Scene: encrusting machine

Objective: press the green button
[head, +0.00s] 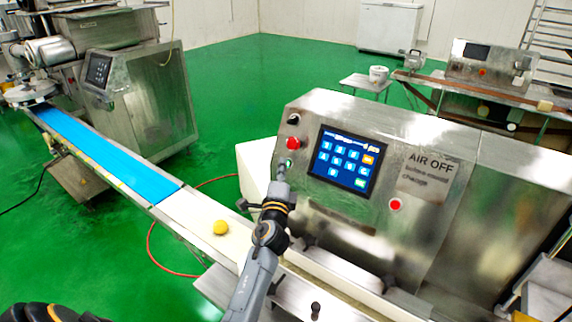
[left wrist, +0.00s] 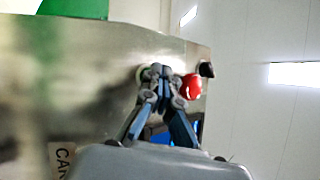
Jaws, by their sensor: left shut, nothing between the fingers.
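The green button (head: 289,163) is a small lit button on the metal machine's front panel, below a red button (head: 293,143) and left of the touch screen (head: 347,160). My left gripper (head: 281,168) is shut and empty, its tips right at the green button and partly over it. I cannot tell for sure whether they touch it. In the left wrist view the closed fingertips (left wrist: 158,70) are against or very near the panel, beside the red button (left wrist: 190,87). They cover most of the green button there. My right gripper is not in view.
A black knob (head: 294,119) sits above the red button. Another red button (head: 395,205) is right of the screen, under an "AIR OFF" sign (head: 428,170). A conveyor with a blue belt (head: 110,153) carries a yellow ball (head: 220,227) on its pale end section.

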